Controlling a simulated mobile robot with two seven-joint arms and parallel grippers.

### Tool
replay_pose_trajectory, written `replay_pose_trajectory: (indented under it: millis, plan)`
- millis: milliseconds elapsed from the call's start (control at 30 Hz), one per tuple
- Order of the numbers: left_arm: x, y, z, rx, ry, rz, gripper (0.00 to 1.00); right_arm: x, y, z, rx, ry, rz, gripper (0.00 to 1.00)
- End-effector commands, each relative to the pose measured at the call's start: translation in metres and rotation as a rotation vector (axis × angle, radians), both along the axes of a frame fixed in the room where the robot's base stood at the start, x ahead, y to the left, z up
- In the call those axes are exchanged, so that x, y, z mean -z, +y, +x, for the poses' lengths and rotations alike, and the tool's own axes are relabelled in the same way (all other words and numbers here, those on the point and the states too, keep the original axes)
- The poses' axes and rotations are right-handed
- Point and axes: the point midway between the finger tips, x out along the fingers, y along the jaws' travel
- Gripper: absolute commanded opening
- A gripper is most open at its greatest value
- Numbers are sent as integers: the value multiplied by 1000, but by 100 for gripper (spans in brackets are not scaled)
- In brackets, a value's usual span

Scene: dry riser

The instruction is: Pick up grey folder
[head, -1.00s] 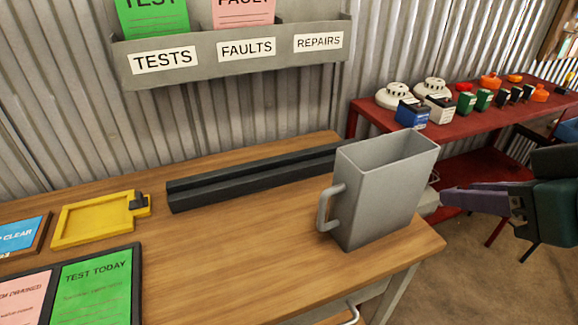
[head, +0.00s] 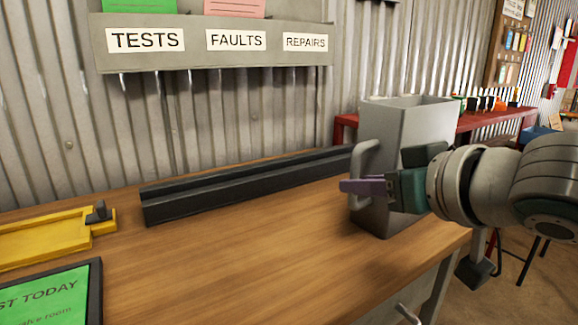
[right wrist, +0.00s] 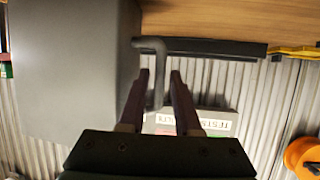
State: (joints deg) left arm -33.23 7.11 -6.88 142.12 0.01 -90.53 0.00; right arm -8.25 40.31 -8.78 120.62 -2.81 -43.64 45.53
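The grey folder (head: 408,125) is a tall, open-topped grey box with a side handle. It stands upright near the desk's right end. My right gripper (head: 362,186) is at the handle side, its purple fingers over the lower part of the handle. In the right wrist view the folder (right wrist: 70,65) fills the left, and its handle (right wrist: 158,70) lies between the two spread fingers of my right gripper (right wrist: 158,85). A gap shows on both sides of the handle. My left gripper is not in view.
A black rail (head: 240,187) lies along the back of the wooden desk (head: 250,255). A yellow tray (head: 45,238) and a green card in a dark frame (head: 45,298) are at left. A wall rack (head: 215,50) hangs above. The desk's middle is clear.

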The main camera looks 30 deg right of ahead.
Motion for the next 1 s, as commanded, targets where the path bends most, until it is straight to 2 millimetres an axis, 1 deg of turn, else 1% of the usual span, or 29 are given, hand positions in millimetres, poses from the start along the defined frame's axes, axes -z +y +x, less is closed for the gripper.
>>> replay_pose_trajectory:
  millis: [233,400,500,633,833,1000]
  plan:
    - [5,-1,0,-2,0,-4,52,8,-2,17,0,-2,-1,32]
    - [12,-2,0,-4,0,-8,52,18,-4,40,1,-2,-3,32]
    - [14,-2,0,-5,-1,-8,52,22,-4,50,0,-1,-1,32]
    - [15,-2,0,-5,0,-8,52,24,-5,55,-1,0,-2,32]
    - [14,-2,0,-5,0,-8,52,24,-4,55,-1,1,-2,32]
    - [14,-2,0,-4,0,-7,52,24,-4,55,-1,1,-2,13]
